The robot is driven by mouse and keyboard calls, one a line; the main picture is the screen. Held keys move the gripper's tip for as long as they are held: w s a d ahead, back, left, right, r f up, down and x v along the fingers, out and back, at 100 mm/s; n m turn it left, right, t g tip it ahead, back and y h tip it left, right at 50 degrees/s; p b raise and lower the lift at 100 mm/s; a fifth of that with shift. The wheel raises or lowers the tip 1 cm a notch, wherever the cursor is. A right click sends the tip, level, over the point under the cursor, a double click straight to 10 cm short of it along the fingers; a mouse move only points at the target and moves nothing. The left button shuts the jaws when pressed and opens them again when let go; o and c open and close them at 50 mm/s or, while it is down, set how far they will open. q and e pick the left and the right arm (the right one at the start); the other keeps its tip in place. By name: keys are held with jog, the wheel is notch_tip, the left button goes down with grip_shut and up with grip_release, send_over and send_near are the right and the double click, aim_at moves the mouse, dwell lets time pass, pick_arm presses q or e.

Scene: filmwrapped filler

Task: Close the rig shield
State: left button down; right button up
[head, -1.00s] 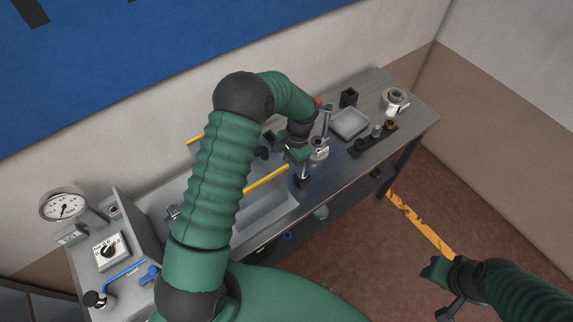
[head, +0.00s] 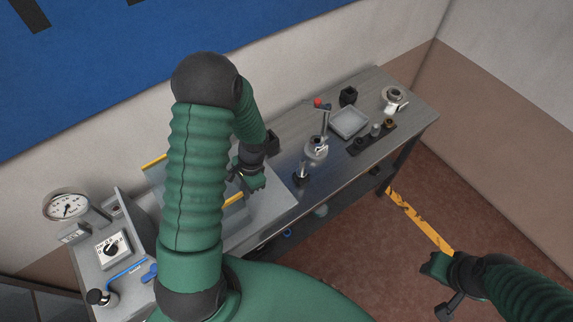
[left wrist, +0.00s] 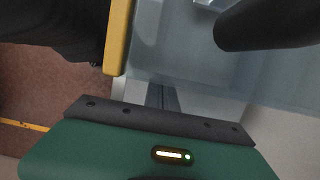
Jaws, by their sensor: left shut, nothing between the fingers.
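The rig shield (head: 235,200) is a see-through panel with yellow edge strips, over the left-middle part of the bench. My left arm hides much of it. My left gripper (head: 254,184) is shut and empty, beside the shield's right-hand yellow strip; I cannot tell whether they touch. In the left wrist view a yellow strip (left wrist: 118,38) shows at the top, with clear panel to its right. My right gripper (head: 436,268) is low at the right, over the floor and away from the bench; its jaws are too unclear to tell.
A gauge (head: 66,206) and a dial box (head: 112,248) stand at the bench's left end.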

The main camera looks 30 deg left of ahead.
pick_arm(q)
jog(key=s+a, duration=0.3)
jog(key=s, duration=0.5)
jog(key=shift+a, duration=0.1)
